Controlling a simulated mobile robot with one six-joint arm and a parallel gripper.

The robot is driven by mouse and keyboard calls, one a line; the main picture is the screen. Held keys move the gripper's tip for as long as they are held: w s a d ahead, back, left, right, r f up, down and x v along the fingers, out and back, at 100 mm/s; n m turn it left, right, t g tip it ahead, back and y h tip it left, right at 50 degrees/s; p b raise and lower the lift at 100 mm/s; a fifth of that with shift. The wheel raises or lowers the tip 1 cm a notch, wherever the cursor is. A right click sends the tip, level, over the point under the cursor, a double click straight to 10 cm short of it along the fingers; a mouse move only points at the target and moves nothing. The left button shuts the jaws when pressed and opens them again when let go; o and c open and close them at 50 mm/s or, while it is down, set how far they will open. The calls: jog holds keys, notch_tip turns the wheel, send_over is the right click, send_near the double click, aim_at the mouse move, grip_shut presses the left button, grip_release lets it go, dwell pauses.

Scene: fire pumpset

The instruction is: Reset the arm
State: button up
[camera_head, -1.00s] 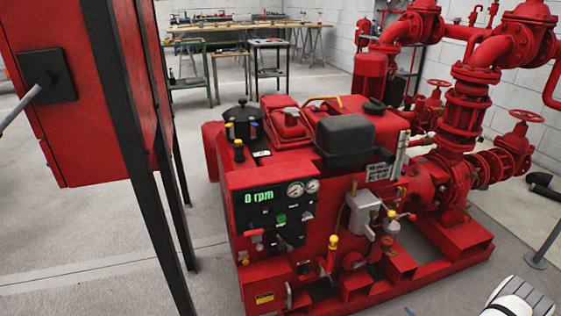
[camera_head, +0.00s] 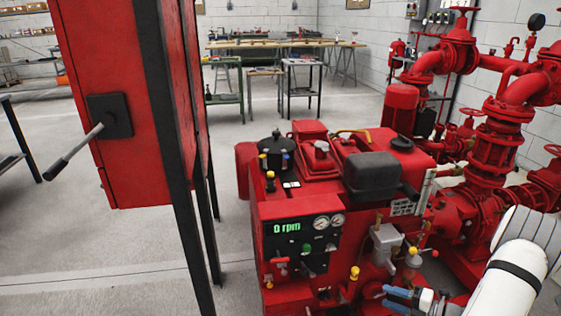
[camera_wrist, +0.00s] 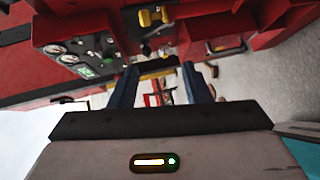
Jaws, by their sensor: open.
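My gripper (camera_head: 391,298) is at the bottom right of the head view, in front of the red pumpset (camera_head: 290,205). Its blue fingers point left and my white arm comes in from the right edge. In the wrist view my gripper (camera_wrist: 161,82) has its two blue fingers apart with nothing held between them. Beyond them are the red engine body, a yellow knob (camera_wrist: 153,17) and the gauge panel, all seen turned.
A red cabinet (camera_head: 115,160) with a lever handle (camera_head: 75,152) stands at the left on dark posts. Red pipes and valves (camera_head: 500,135) rise at the right. Workbenches (camera_head: 285,45) line the back. Grey floor is clear between cabinet and benches.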

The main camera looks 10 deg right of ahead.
jog(key=s+a+r+n+g+h+p, duration=0.1)
jog(key=s+a+r+n+g+p, duration=0.2)
jog(key=a+r+n, duration=0.45)
jog(key=a+r+n+g+h+p, duration=0.1)
jog(key=a+r+n+g+p, duration=0.3)
jog(key=r+n, duration=0.5)
jog(key=s+a+r+n+g+h+p, duration=0.1)
jog(key=s+a+r+n+g+p, duration=0.2)
jog(key=a+r+n, duration=0.5)
jog(key=s+a+r+n+h+p, duration=0.1)
jog(key=s+r+n+h+p, duration=0.2)
jog(key=r+n, duration=0.4)
jog(key=s+a+r+n+t+h+p, duration=0.1)
jog(key=s+r+n+h+p, duration=0.1)
jog(key=r+n, duration=0.5)
jog(key=s+a+r+n+h+p, duration=0.2)
jog(key=r+n+p, duration=0.4)
jog(key=r, duration=0.3)
jog(key=shift+s+r+n+t+h, duration=0.4)
jog(key=shift+s+h, duration=0.4)
jog(key=shift+s, duration=0.25)
jog(key=shift+c, duration=1.1)
